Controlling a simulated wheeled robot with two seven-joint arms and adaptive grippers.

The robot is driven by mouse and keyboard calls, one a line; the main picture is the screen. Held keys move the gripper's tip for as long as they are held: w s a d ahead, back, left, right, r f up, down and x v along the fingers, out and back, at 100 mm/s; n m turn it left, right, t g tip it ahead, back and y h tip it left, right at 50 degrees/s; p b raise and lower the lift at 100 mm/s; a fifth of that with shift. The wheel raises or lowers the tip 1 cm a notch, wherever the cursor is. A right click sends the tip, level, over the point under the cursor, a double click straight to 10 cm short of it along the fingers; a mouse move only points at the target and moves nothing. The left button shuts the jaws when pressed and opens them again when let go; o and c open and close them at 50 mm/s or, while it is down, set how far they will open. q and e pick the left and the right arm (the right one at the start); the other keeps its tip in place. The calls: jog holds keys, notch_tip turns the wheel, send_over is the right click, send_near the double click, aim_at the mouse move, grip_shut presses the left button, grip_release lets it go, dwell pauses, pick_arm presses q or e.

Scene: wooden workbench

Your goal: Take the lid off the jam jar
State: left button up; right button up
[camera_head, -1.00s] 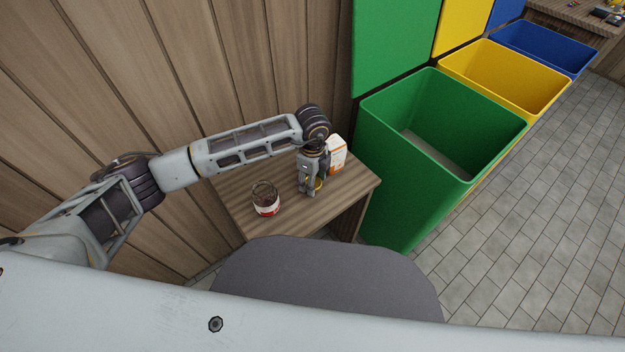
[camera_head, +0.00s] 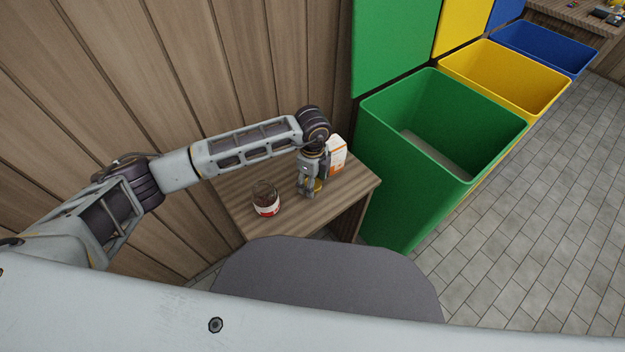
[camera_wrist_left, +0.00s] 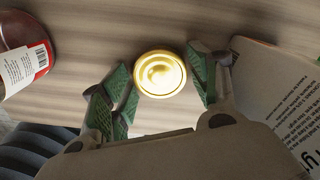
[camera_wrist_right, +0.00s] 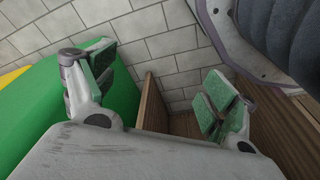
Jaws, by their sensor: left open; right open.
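The jam jar (camera_head: 265,201), a dark glass jar with a red and white label, stands upright on the small wooden table with no gold lid on its top. Part of it shows at the left edge of the left wrist view (camera_wrist_left: 24,62). A round gold lid (camera_wrist_left: 160,74) appears to lie on the tabletop, apart from the jar; a bit of it shows in the head view (camera_head: 318,185). My left gripper (camera_wrist_left: 158,88) is open, pointing down, with its fingers on either side of the lid. My right gripper (camera_wrist_right: 160,95) is open and empty.
A white and orange carton (camera_head: 337,155) stands close behind my left gripper. The wooden table (camera_head: 285,226) is small, beside a wood wall. A green bin (camera_head: 400,215) stands against its right side, with yellow (camera_head: 530,85) and blue (camera_head: 560,52) bins beyond.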

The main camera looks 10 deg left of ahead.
pick_arm(q)
jog(key=shift+r, duration=0.2)
pick_arm(e)
jog(key=shift+f, duration=0.1)
pick_arm(q)
notch_tip(320, 180, up, 12)
jog(key=p, duration=0.1)
jog(key=shift+p, duration=0.35)
pick_arm(e)
jog(key=f, duration=0.1)
jog(key=d+f, duration=0.1)
jog(key=f, duration=0.1)
jog(key=s+f, duration=0.1)
jog(key=shift+d+f, duration=0.4)
jog(key=shift+s+f, duration=0.1)
jog(key=shift+s, duration=0.3)
pick_arm(q)
jog(key=shift+f, duration=0.1)
pick_arm(e)
jog(key=shift+s, duration=0.1)
